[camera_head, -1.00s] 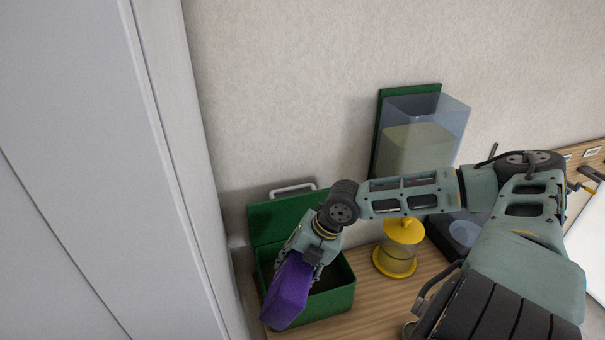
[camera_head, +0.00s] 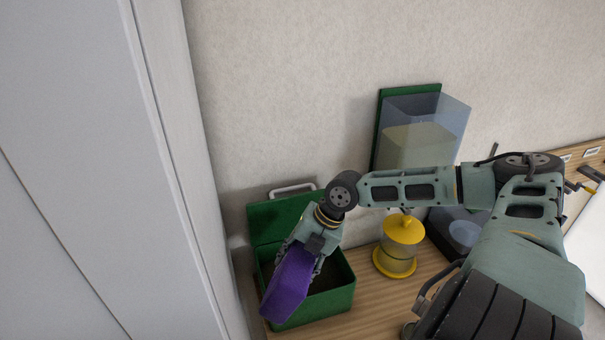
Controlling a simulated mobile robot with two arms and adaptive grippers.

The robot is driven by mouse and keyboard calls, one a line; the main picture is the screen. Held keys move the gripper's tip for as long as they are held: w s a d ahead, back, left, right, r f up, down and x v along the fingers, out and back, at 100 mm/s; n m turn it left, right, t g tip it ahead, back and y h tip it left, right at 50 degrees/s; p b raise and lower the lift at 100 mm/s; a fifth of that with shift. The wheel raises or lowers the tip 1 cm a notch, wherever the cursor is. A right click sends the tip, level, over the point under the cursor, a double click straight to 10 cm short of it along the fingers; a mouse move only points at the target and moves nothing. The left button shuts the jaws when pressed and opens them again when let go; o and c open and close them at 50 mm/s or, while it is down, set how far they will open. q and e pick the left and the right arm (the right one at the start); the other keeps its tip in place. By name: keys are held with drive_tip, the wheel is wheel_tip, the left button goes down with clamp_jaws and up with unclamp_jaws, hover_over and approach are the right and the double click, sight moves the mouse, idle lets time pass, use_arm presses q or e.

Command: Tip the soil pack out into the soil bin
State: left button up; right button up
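The purple soil pack (camera_head: 287,287) is in my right gripper (camera_head: 300,258), whose arm comes in from the right. The gripper is shut on the pack's upper end, and the pack hangs tilted, its lower end down to the left. The green soil bin (camera_head: 325,304) stands open on the wooden counter, with its lid (camera_head: 268,218) raised against the wall. The pack is over the bin's left front part and hides some of its opening. Dark contents show inside the bin. I cannot see the pack's mouth or any soil falling. My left gripper is not in view.
A yellow-lidded clear jar (camera_head: 398,252) stands right of the bin. A clear dispenser with a green back (camera_head: 420,140) is on the wall. A dark container (camera_head: 462,232) sits behind my arm. A tall white panel (camera_head: 110,170) closes off the left side.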

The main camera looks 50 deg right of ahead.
drive_tip(key=shift+w+d+r+m+g+y, duration=0.15)
drive_tip(key=shift+w+d+r+g+y, duration=0.2)
drive_tip(key=shift+d+r+y, duration=0.25)
drive_tip(key=shift+w+d+r+m+g+y, duration=0.15)
drive_tip(key=shift+w+d+r+g+y, duration=0.15)
drive_tip(key=shift+y, duration=0.4)
idle(2.7)
